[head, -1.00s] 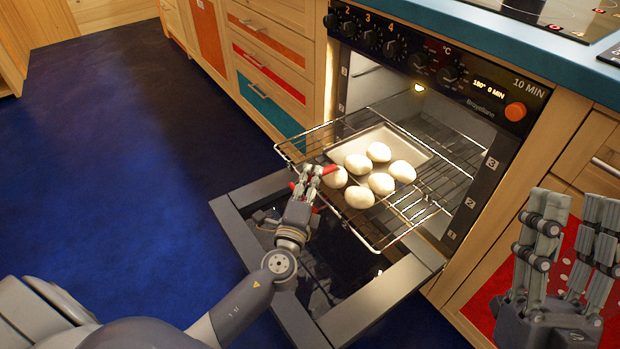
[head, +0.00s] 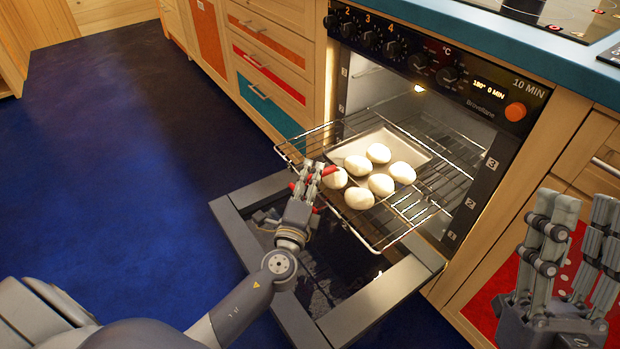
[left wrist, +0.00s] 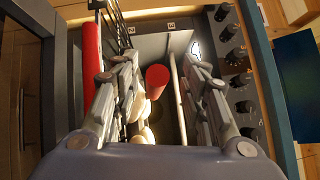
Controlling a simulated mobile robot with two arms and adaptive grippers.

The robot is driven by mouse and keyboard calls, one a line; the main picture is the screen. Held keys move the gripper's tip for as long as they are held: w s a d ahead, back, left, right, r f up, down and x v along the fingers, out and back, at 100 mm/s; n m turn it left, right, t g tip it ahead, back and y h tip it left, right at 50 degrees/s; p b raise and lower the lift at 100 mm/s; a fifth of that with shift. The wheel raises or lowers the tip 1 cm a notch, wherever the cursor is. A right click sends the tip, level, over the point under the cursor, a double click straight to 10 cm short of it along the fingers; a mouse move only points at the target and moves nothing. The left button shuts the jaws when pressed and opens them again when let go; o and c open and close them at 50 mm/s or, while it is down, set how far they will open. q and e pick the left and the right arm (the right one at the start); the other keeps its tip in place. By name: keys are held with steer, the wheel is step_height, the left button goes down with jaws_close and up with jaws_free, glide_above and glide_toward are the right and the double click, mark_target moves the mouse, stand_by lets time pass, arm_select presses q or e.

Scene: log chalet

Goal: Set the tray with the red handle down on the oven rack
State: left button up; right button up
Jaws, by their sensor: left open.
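The metal tray (head: 376,137) holds several white dough balls (head: 370,180) and lies on the pulled-out oven rack (head: 416,213). My left gripper (head: 314,174) is at the tray's near left end, by the dough. Its fingers are open around the red handle (head: 329,170), apart from each other. In the left wrist view, a red end (left wrist: 157,80) shows between the fingers and another red bar shows outside the left finger. Whether any finger touches the handle is hidden. My right gripper (head: 565,255) is at the right edge, fingers apart and empty.
The oven door (head: 355,312) is folded down beneath the rack. The lit oven cavity lies behind the tray, with a control panel (head: 440,72) above it. Drawers (head: 268,70) stand to the left. The blue floor at left is clear.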

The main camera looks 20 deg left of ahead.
arm_select(q)
steer(key=shift+s+f, duration=0.3)
steer(key=shift+f, duration=0.1)
steer(key=r+v, duration=0.1)
steer(key=v, duration=1)
steer(key=shift+s, duration=0.2)
steer(key=shift+d+f, duration=0.1)
steer(key=shift+f, duration=0.05)
